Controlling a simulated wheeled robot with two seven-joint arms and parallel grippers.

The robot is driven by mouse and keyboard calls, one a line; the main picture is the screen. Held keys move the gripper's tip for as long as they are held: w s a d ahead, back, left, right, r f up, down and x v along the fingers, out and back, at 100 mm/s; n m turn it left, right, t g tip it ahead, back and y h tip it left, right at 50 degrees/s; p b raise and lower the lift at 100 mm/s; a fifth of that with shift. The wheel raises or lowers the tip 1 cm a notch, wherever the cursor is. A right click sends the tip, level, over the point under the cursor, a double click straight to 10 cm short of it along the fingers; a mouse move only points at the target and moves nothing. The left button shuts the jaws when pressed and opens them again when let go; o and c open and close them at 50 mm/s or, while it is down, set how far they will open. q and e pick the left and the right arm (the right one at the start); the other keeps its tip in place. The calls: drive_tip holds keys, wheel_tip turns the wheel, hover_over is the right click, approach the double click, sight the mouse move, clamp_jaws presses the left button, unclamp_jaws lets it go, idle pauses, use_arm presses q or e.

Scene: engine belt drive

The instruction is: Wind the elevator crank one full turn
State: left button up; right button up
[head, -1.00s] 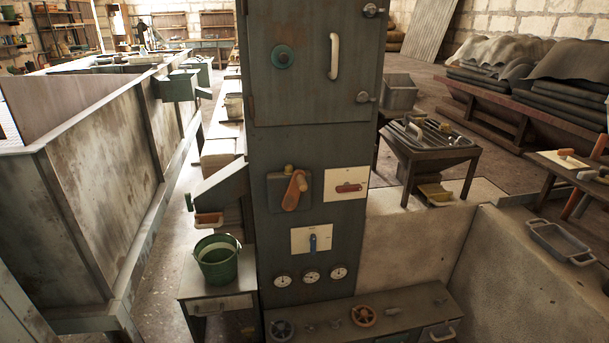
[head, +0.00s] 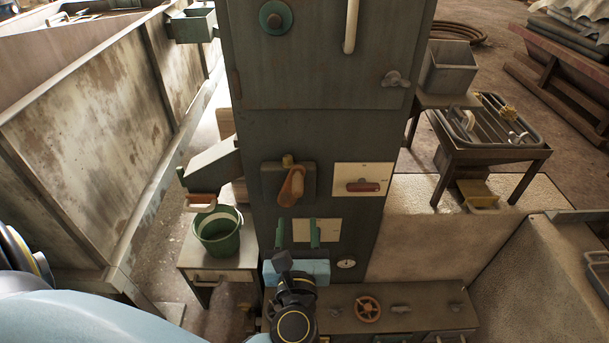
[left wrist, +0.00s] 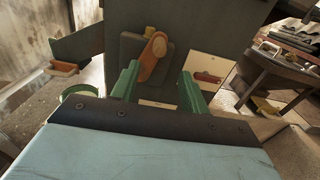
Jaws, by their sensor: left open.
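My left gripper (head: 297,232) has green fingers, spread apart and empty. It is below the crank in the head view and covers part of a white switch plate (head: 330,229). In the left wrist view the gripper (left wrist: 157,85) points toward the crank, apart from it. My right gripper is not in view.
A white plate with a red handle (head: 363,187) is right of the crank. A chute (head: 210,168) juts from the cabinet's left side above a green bucket (head: 218,232). A ledge with a handwheel (head: 367,308) lies below. A tray table (head: 490,130) stands right.

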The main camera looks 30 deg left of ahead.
sight(298, 194)
use_arm(q)
drive_tip(key=p+x, duration=0.1)
drive_tip(key=x, duration=1.1)
drive_tip(key=shift+w, duration=0.15)
clamp_jaws()
